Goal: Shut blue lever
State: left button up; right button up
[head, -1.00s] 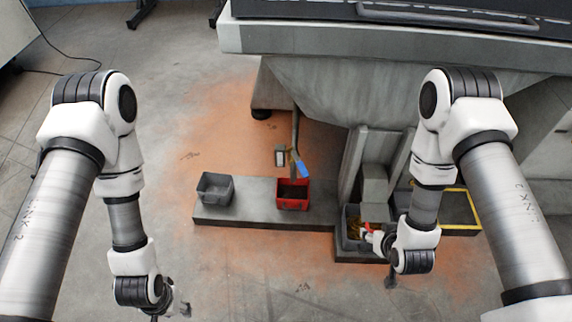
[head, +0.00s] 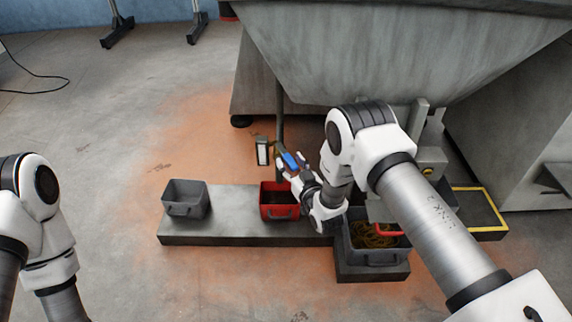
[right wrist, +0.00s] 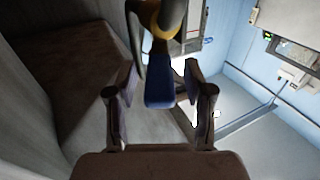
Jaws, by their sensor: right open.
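The blue lever (head: 290,161) sits on the thin vertical pipe (head: 280,110) under the grey hopper, above the red bin. My right gripper (head: 283,168) is at the lever, coming from the right. In the right wrist view the blue lever (right wrist: 160,90) lies between the two open fingers of the right gripper (right wrist: 158,92), with a gap visible on each side. A yellow ring (right wrist: 166,20) shows at the lever's pipe end. My left arm shows at the left edge of the head view, but its gripper is out of the frame.
The red bin (head: 279,213) and a grey bin (head: 186,211) stand on a low grey plinth (head: 225,229). A dark bin with brownish coils (head: 374,258) stands at right. A small lamp-like box (head: 262,152) hangs beside the pipe. The hopper (head: 380,55) overhangs above.

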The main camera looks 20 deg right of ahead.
aim_at(286, 156)
jog(key=w, duration=0.1)
jog(key=w+b, duration=0.1)
jog(key=w, duration=0.1)
jog(key=shift+a, duration=0.2)
jog(key=shift+s, duration=0.1)
grip_shut()
pick_arm(q)
jog(key=shift+f, duration=0.75)
